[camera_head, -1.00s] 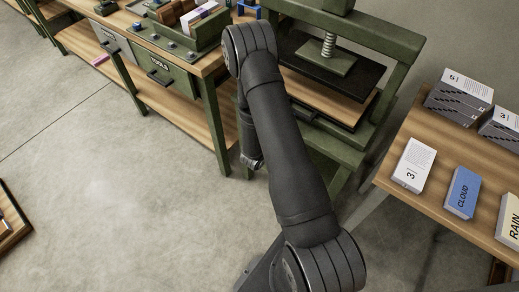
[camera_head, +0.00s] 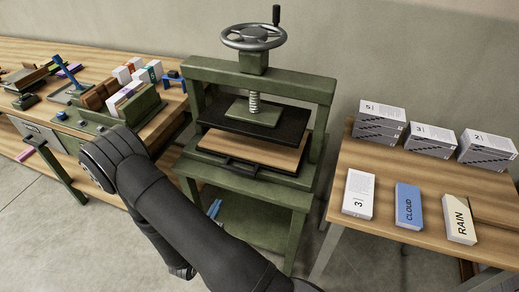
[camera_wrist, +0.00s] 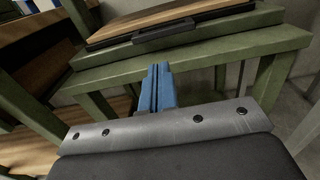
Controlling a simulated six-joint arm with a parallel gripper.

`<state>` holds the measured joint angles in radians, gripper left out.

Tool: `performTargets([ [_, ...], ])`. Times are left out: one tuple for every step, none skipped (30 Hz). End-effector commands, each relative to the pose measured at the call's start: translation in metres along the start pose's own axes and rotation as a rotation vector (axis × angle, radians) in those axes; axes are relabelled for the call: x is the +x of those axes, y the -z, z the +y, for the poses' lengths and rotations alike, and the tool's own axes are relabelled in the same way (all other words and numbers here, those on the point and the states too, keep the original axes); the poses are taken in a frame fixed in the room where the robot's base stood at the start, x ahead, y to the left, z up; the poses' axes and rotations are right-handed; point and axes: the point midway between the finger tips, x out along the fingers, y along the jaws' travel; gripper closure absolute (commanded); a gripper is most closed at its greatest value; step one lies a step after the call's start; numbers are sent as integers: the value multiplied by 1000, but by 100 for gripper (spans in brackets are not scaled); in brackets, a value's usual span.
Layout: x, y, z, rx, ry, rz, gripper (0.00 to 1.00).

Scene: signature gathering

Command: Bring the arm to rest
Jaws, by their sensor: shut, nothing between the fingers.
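My gripper (camera_wrist: 158,88) shows in the wrist view as two blue fingers side by side, shut with nothing between them. It points towards the green press stand, below the press bed. In the head view its blue fingertips (camera_head: 214,208) show in front of the stand's lower part, while my dark arm hides the rest of it. My arm is bent, with a joint at the left in front of the bench. The green press (camera_head: 258,85) with its handwheel stands behind the arm. In the wrist view its bed edge (camera_wrist: 165,38) is above the fingers.
A wooden bench (camera_head: 160,125) with a green tray and tools stands left. A wooden table (camera_head: 390,165) at the right holds grey stacks, a white block (camera_head: 358,193), a blue CLOUD block (camera_head: 409,206) and a cream RAIN block (camera_head: 459,219). Some floor is clear at lower left.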

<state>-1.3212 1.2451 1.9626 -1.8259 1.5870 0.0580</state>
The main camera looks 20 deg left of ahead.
Motion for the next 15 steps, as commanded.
performTargets([
  [0,0,0,0,0,0,100],
  [0,0,0,0,0,0,100],
  [0,0,0,0,0,0,100],
  [0,0,0,0,0,0,100],
  [0,0,0,0,0,0,100],
  [0,0,0,0,0,0,100],
  [1,0,0,0,0,0,100],
  [1,0,0,0,1,0,100],
  [2,0,0,0,2,0,100],
  [4,0,0,0,2,0,100],
  [6,0,0,0,3,0,100],
  [9,0,0,1,3,0,100],
  [12,0,0,1,2,0,100],
  [15,0,0,1,4,0,100],
  [20,0,-1,2,4,0,100],
])
